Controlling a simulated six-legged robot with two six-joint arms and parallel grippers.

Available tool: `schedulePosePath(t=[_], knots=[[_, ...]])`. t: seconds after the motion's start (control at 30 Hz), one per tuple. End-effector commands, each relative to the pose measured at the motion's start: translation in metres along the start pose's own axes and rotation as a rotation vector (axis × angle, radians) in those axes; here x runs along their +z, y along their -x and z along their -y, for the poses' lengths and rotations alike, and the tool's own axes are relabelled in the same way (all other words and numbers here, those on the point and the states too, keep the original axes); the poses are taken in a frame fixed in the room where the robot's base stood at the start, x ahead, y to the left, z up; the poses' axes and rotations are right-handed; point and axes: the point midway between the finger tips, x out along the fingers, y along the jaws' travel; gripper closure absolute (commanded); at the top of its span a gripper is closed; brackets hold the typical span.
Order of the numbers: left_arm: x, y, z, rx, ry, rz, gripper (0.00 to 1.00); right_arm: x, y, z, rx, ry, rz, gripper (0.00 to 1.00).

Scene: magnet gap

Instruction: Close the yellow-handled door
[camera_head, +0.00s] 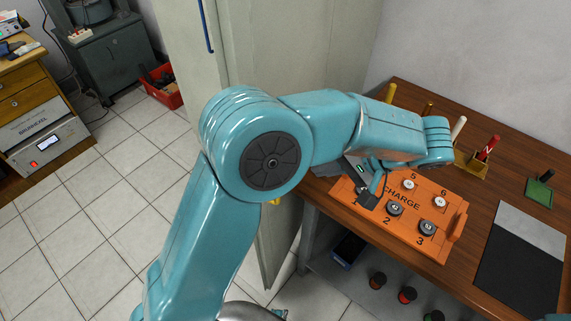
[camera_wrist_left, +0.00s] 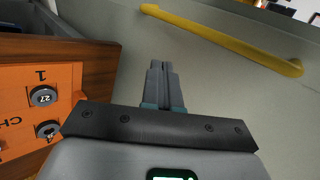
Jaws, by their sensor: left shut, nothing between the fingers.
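The yellow handle (camera_wrist_left: 220,36) is a long bar on a plain grey door panel (camera_wrist_left: 225,95) in the left wrist view. In the head view only a small yellow piece of it (camera_head: 277,202) shows beneath my arm. The pale door (camera_head: 272,245) there is mostly hidden by the arm, and I cannot tell how far it stands open. My left gripper (camera_head: 368,196) is above the near left edge of the orange board. Its fingertips (camera_wrist_left: 162,68) are together and empty, in front of the grey panel and below the handle; contact cannot be told. My right gripper is not in view.
The orange CHARGE board (camera_head: 420,235) with numbered weights lies on a brown table (camera_head: 500,150) beside the door. A tall pale cabinet (camera_head: 290,45) with a blue handle (camera_head: 206,28) stands behind. Coloured pegs and a dark mat (camera_head: 520,265) are on the table. Tiled floor lies left.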

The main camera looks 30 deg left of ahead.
Motion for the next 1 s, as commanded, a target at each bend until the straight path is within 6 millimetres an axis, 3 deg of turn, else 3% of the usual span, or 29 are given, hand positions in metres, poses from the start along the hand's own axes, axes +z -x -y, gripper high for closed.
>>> schedulePosePath(t=[0.4, 0.63, 1.0], knots=[[0.001, -0.089, 0.001, 0.002, -0.003, 0.007, 1.0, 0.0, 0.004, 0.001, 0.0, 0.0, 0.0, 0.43], [-0.002, -0.109, 0.023, 0.003, -0.003, 0.003, 1.0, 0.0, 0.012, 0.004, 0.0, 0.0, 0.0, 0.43], [-0.003, -0.114, 0.026, 0.003, -0.005, 0.001, 1.0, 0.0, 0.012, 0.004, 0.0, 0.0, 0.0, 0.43]])
